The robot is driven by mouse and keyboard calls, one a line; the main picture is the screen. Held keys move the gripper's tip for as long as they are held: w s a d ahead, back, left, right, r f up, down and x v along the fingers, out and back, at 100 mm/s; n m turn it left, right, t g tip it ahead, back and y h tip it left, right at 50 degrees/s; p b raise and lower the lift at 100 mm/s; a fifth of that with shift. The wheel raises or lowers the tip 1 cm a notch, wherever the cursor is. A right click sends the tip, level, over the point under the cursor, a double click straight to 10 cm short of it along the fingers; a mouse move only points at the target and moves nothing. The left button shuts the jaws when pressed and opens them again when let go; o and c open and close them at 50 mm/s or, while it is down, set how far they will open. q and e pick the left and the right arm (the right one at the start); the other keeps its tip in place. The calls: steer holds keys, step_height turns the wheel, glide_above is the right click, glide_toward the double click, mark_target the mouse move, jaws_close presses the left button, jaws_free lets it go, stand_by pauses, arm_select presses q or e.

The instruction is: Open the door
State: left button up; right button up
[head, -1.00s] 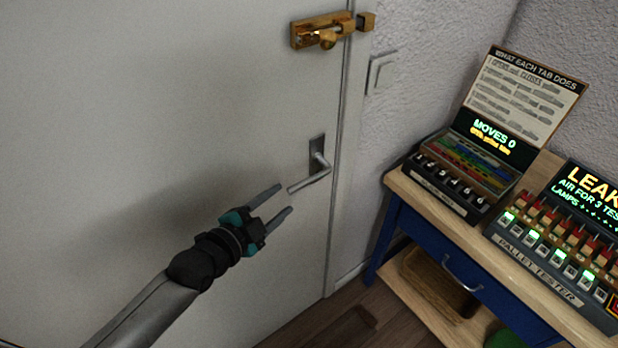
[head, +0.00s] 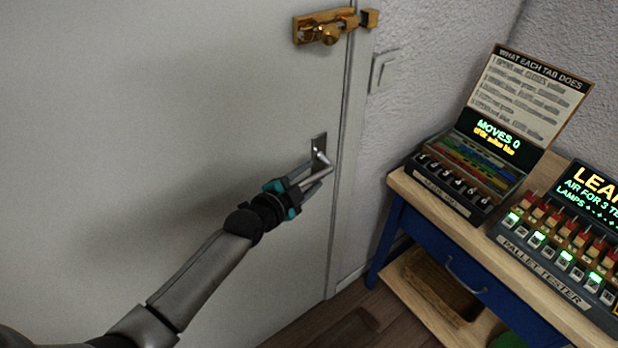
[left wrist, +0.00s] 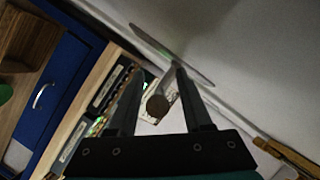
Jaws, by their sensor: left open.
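The pale grey door (head: 150,90) fills the left of the head view and looks closed against its frame. Its metal lever handle (head: 322,163) sits near the right edge, on a dark plate (head: 319,143). A brass slide bolt (head: 325,27) is mounted higher up, with a brass keeper (head: 369,18) on the frame; I cannot tell whether the bolt is engaged. My left gripper (head: 316,177) is open at the lever. In the left wrist view the round end of the lever (left wrist: 157,104) lies between the open fingers (left wrist: 155,90); contact is unclear. My right gripper is out of view.
A wooden-topped blue workbench (head: 435,222) stands right of the door, carrying a tab puzzle box (head: 465,180) and a pallet tester (head: 555,262). A basket (head: 440,290) is on its lower shelf.

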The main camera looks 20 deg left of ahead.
arm_select(q)
jaws_close()
stand_by(0.4)
stand_by(1.0)
